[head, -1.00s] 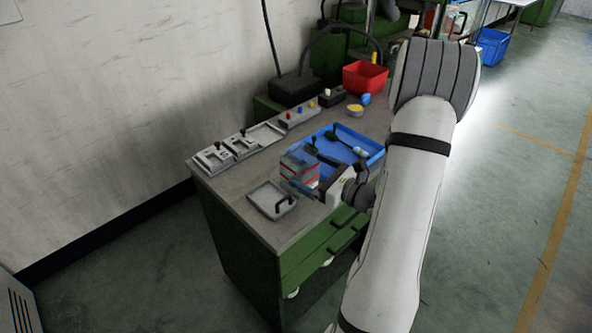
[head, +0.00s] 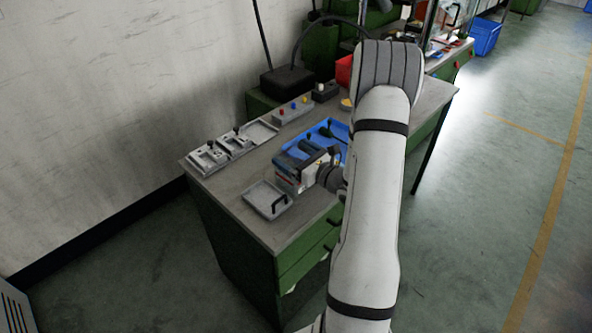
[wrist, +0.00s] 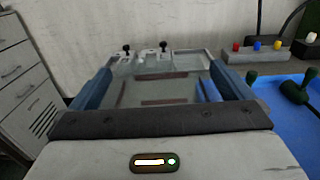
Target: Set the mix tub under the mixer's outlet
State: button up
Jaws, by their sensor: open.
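A small round tub with yellow contents (head: 346,104) stands on the bench behind the blue tray, partly hidden by my arm; it may be the mix tub, but I cannot tell. I cannot make out the mixer's outlet. A black unit with a hose (head: 287,82) is at the back of the bench. My gripper (head: 292,170) hangs over the bench between the blue tray and a grey tray. In the wrist view my gripper (wrist: 165,75) has its blue-grey fingers wide apart, with no clear object held between them.
The blue tray (head: 285,152) holds dark-handled tools. Grey mould plates (head: 208,158) line the wall side. A grey tray with a black handle (head: 257,202) lies near the front edge. A box with coloured buttons (head: 293,108) and a red bin (head: 344,72) are farther back.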

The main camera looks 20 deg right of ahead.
jog(key=c, duration=1.3)
jog(key=shift+o, duration=0.2)
jog(key=shift+w+r, duration=0.1)
